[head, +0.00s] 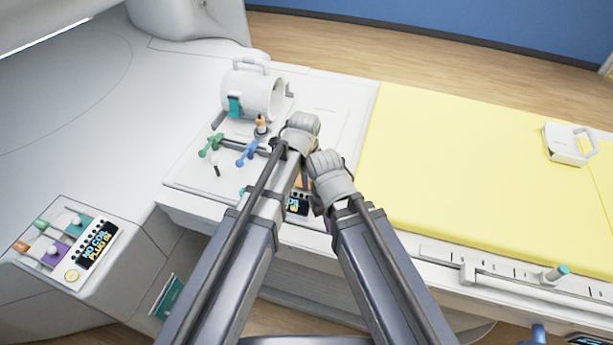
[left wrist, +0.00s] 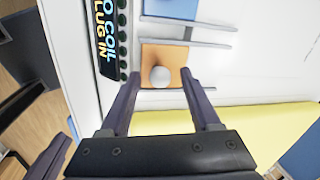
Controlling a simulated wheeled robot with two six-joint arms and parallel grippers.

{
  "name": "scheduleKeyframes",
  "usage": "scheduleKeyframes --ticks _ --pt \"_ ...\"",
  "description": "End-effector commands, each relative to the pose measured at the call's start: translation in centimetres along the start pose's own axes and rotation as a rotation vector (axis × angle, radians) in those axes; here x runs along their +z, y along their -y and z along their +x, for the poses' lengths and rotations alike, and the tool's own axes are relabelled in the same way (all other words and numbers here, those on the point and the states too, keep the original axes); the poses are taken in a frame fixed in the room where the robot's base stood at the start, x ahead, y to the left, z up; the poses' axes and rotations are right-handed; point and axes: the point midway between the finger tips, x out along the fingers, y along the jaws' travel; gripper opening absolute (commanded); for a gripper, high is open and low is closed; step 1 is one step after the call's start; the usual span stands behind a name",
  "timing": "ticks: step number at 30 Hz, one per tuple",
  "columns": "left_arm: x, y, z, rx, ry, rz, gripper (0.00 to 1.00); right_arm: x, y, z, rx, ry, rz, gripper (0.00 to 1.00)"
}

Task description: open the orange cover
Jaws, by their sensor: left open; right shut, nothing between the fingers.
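The orange cover (left wrist: 165,58) shows in the left wrist view as a small orange plate with a round white knob (left wrist: 160,76) on it. My left gripper (left wrist: 160,80) is open, with its fingertips on either side of the knob. I cannot tell whether they touch it. In the head view only a sliver of orange (head: 304,181) shows between my arms, and my left gripper's fingers are hidden under its wrist. My right gripper (head: 318,203) is shut and empty, partly hidden by its own wrist, close to the small display.
A lit display (left wrist: 106,45) sits beside the cover. A white coil (head: 252,92) and green (head: 209,146) and blue (head: 247,153) handles stand behind. A yellow pad (head: 450,170) lies right. Another panel (head: 68,243) with coloured covers is at left. My arms are close together.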

Motion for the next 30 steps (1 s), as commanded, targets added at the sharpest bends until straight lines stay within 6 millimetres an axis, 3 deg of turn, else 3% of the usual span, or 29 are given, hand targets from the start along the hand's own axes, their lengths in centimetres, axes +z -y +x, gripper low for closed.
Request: scheduleKeyframes --ticks 4,21,30 --pt "0.01 0.01 -0.09 0.0 0.0 0.0 0.64 0.01 -0.01 -0.09 0.0 0.0 0.0 0.0" --pt "0.0 0.0 -0.08 0.0 0.0 0.0 0.0 0.0 -0.01 -0.08 0.0 0.0 0.0 0.0" --pt "-0.01 -0.01 -0.08 0.0 0.0 0.0 0.0 0.0 -0.01 -0.08 0.0 0.0 0.0 0.0"
